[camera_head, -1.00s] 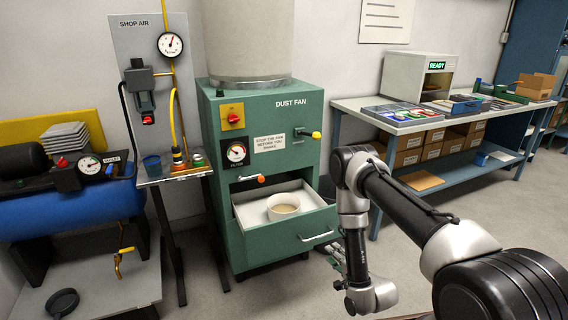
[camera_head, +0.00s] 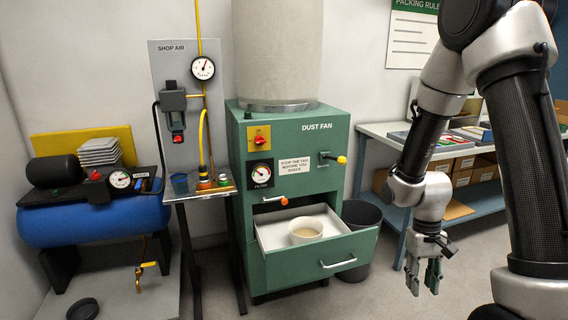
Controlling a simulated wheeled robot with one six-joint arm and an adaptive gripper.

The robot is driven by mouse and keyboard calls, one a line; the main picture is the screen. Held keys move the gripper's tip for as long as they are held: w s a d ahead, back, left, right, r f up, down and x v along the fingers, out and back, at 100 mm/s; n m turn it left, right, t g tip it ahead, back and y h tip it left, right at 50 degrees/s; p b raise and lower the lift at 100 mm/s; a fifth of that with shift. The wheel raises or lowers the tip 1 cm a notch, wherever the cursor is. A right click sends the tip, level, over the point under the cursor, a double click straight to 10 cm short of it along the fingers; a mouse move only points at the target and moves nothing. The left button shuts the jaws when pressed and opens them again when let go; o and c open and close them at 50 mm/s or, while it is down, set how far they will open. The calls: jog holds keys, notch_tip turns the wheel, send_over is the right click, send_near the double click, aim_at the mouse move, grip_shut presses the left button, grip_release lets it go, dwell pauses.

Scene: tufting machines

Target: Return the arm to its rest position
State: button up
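My arm (camera_head: 430,120) rises at the right side of the head view and bends down again. My gripper (camera_head: 424,290) hangs at its end, pointing down over the floor, right of the dust fan cabinet. Its green-grey fingers appear apart, with nothing seen between them. It is clear of the open drawer and of the workbench behind it.
The green dust fan cabinet (camera_head: 242,190) has its drawer (camera_head: 310,262) pulled out, with a white bowl (camera_head: 306,230) inside. A dark bin (camera_head: 360,215) stands beside it. A workbench (camera_head: 375,130) is behind my arm. A blue compressor (camera_head: 80,222) is at left.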

jog(key=s+d+r+t, duration=0.1)
jog(key=s+r+t, duration=0.2)
jog(key=r, duration=1.1)
jog(key=s+r+t, duration=0.4)
jog(key=s+r, duration=0.4)
jog(key=r, duration=0.6)
jog(key=shift+d+r, duration=0.25)
jog(key=shift+d, duration=0.1)
